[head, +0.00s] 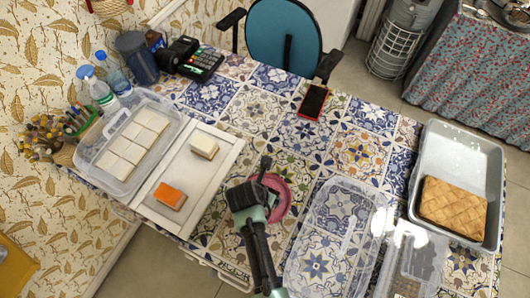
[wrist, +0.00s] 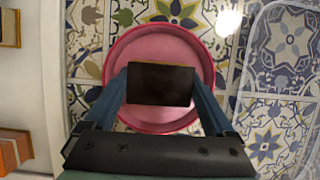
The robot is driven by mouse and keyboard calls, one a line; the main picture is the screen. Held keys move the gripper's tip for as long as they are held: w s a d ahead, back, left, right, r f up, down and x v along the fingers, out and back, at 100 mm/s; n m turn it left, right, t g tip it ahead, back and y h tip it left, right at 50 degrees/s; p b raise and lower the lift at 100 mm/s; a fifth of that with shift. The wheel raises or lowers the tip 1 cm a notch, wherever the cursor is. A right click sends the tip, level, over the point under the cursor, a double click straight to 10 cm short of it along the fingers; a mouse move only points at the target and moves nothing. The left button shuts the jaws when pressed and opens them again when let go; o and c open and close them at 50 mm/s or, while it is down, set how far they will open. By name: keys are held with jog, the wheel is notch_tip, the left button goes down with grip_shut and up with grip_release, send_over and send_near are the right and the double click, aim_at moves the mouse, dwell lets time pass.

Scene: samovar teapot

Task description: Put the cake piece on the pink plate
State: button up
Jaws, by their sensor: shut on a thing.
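The pink plate (head: 283,193) lies on the patterned tabletop, partly hidden by my gripper in the head view. It shows as a round pink dish with a raised rim in the wrist view (wrist: 150,47). My gripper (wrist: 160,86) is shut on a dark brown, rectangular cake piece (wrist: 160,84), with one finger at each side. From the wrist, the cake piece appears over the middle of the plate; whether it touches the plate I cannot tell. In the head view my gripper (head: 262,180) is over the plate, and the held piece cannot be clearly made out.
A white board (head: 195,172) left of the plate bears an orange-topped piece (head: 170,196) and a cream-topped piece (head: 204,146). A clear box (head: 99,171) holds several white pieces. A clear lid (head: 325,240) lies right of the plate. A metal tray (head: 452,150) holds brown pastry (head: 453,204).

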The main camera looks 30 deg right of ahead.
jog(key=shift+f, duration=0.1)
jog(key=o, duration=1.1)
